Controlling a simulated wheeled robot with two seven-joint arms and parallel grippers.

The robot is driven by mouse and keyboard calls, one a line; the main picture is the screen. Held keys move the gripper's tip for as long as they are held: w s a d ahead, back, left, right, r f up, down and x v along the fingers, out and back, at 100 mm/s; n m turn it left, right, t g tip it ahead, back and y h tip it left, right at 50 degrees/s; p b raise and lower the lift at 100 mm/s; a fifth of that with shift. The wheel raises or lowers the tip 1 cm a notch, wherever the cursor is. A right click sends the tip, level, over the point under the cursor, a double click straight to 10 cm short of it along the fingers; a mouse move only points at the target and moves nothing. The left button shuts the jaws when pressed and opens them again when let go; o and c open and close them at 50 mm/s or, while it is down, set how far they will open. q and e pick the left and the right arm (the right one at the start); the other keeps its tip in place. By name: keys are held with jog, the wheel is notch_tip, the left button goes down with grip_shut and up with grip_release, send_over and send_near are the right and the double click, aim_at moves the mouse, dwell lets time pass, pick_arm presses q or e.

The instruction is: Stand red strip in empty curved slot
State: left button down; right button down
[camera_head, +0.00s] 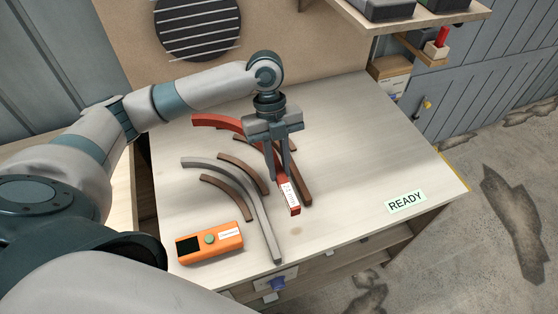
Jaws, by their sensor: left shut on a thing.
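The red strip (207,120) is a long curved piece above or on the pale bench. Its near end has a white label. My left gripper (283,177) points down and is shut on the strip near this labelled end, and its fingers hide part of the strip. A grey curved strip (254,193) lies to the left. Several brown curved pieces (229,196) lie beside it and around the red strip. I cannot tell which gap is the empty curved slot, or whether the red strip touches the bench. My right gripper is out of view.
An orange device (227,237) with a dark screen and green button lies at the front left of the bench (350,130). A READY label (406,201) lies at the front right. The bench's right side is mostly clear. A shelf (440,18) overhangs the back right.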

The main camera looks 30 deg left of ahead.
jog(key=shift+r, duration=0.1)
